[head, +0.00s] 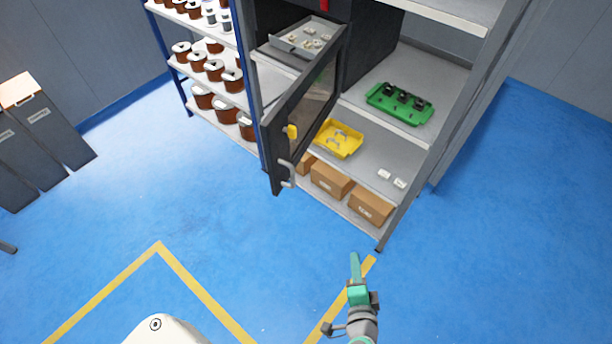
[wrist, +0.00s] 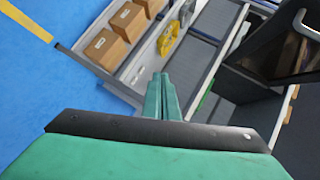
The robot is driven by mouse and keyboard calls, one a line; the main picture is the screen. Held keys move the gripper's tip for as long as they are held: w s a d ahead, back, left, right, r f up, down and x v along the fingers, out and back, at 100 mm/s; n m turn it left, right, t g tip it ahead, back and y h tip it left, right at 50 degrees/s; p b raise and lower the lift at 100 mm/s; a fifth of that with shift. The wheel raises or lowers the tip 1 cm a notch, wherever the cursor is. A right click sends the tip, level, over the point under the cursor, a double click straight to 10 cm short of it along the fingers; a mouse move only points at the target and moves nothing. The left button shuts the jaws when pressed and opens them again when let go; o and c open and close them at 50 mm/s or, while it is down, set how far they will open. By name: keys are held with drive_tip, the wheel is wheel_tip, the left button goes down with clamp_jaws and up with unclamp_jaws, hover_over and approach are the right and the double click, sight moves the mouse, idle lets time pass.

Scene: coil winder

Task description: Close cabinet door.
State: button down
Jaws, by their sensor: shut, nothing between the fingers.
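The dark cabinet door (head: 305,100) stands open in the head view, swung out toward the front, with a window and a grey handle (head: 286,173) at its lower front edge. The dark cabinet (head: 371,42) sits on the shelf behind it, holding a tray of small parts. In the wrist view the door (wrist: 273,40) is at the upper right, with its handle (wrist: 308,25) at the right edge. My gripper (head: 354,256) is green, shut and empty, below and to the right of the door, apart from it. Its closed fingertips (wrist: 161,78) show in the wrist view.
A grey shelf unit holds a green tray (head: 399,104), a yellow tray (head: 338,139) and cardboard boxes (head: 331,180). A rack of copper spools (head: 214,70) stands to the left. The blue floor in front is clear.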

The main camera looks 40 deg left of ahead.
sight(293, 171)
drive_tip(key=w+a+r+n+g+y, duration=0.1)
drive_tip(key=a+r+n+g+y, duration=0.2)
drive_tip(key=r, duration=0.5)
drive_tip(key=w+r+n+g+y, duration=0.1)
drive_tip(key=r+n+g+y, duration=0.25)
drive_tip(key=r, duration=0.45)
drive_tip(key=a+r+n+g+y, duration=0.2)
drive_tip(key=r+g+y, duration=0.2)
drive_tip(key=r, duration=0.3)
drive_tip(key=a, duration=1.3)
drive_tip(key=shift+w+a, duration=0.25)
drive_tip(key=shift+w, duration=0.1)
drive_tip(key=shift+a, duration=0.15)
